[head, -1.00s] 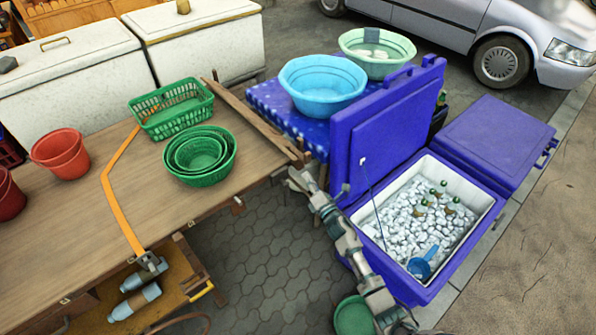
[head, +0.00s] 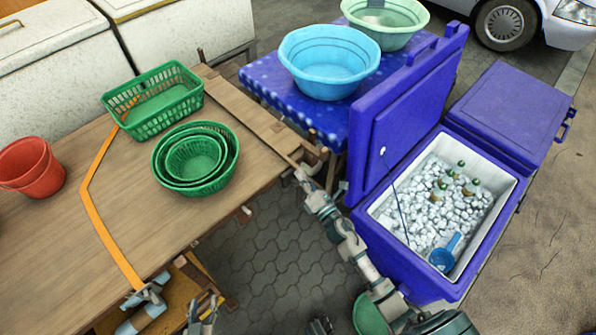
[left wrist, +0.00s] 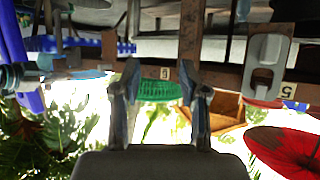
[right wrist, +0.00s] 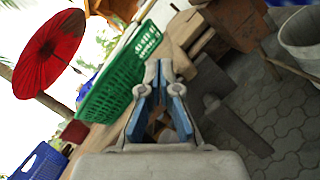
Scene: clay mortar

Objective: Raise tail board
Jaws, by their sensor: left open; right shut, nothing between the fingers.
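The wooden table (head: 100,220) fills the left of the head view. A narrow wooden board (head: 245,115), seemingly the tail board, runs along its right end; I cannot tell its exact tilt. My right gripper (head: 300,174) is shut and empty by the board's near corner; I cannot tell whether it touches. In the right wrist view its fingers (right wrist: 160,103) are close together before wooden parts. My left gripper (head: 206,312) is open and empty by the table's near edge, low in the head view. Its spread fingers (left wrist: 160,95) show in the left wrist view.
A green basket (head: 155,100), nested green bowls (head: 195,160) and a red pot (head: 32,165) stand on the table. An orange strap (head: 98,220) crosses it. A purple cooler of ice (head: 440,205) and a cloth-covered table (head: 270,90) stand right. Paving between is partly clear.

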